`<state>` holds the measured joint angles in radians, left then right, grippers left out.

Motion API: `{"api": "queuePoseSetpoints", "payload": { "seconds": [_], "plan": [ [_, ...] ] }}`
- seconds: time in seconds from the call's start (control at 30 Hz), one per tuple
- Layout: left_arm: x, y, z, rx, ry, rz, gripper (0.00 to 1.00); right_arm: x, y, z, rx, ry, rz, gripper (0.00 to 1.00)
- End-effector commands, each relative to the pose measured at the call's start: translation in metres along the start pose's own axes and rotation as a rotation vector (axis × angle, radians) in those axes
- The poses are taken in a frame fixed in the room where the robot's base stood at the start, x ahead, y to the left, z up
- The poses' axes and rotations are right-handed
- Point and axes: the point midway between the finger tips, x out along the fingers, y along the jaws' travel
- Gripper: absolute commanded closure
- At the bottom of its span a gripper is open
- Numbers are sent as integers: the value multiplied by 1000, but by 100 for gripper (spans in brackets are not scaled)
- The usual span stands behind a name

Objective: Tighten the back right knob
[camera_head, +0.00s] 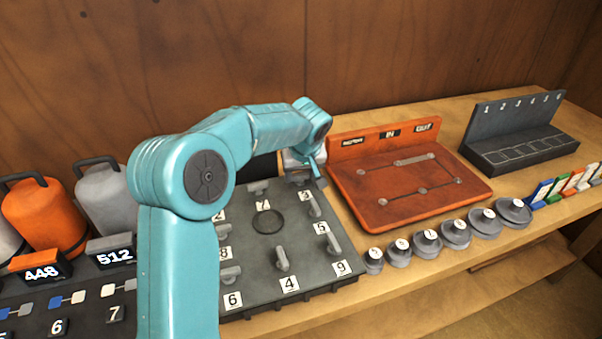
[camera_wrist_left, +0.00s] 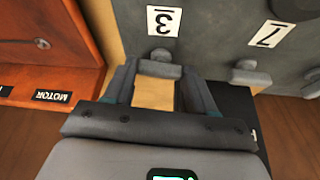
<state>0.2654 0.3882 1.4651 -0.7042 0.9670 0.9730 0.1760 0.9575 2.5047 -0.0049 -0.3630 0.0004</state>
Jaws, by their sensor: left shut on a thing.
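A grey panel (camera_head: 255,245) with numbered labels and several grey knobs stands on the wooden bench. The back right knob (camera_wrist_left: 158,67), beside the label 3 (camera_wrist_left: 163,20), sits at the panel's edge in the wrist view. My left gripper (camera_head: 303,177) reaches over the panel to its back right corner. In the wrist view its two fingers (camera_wrist_left: 158,78) stand on either side of this knob and are shut on it. In the head view the gripper mostly hides the knob. How far the knob is turned cannot be told. My right gripper is not in view.
An orange tray (camera_head: 402,210) stands close to the panel's right side. Several grey round weights (camera_head: 427,243) line the bench front. A dark numbered rack (camera_head: 515,140) stands at the far right. Orange (camera_head: 48,213) and grey canisters are at the left; a wooden wall is behind.

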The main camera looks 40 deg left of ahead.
Motion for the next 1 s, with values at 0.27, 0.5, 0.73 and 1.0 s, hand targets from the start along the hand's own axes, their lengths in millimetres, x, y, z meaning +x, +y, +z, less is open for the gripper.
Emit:
{"api": "queuePoseSetpoints", "payload": {
  "seconds": [0.27, 0.5, 0.73, 1.0],
  "plan": [
    [-1, -3, -2, 218, 3, 93, 75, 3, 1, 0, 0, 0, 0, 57],
    [-3, -6, -4, 426, 5, 180, 75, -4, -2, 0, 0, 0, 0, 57],
    [-3, -8, -5, 627, 4, 263, 75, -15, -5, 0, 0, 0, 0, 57],
    [-1, -9, -7, 863, 5, 360, 75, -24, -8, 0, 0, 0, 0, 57]
  ]
}}
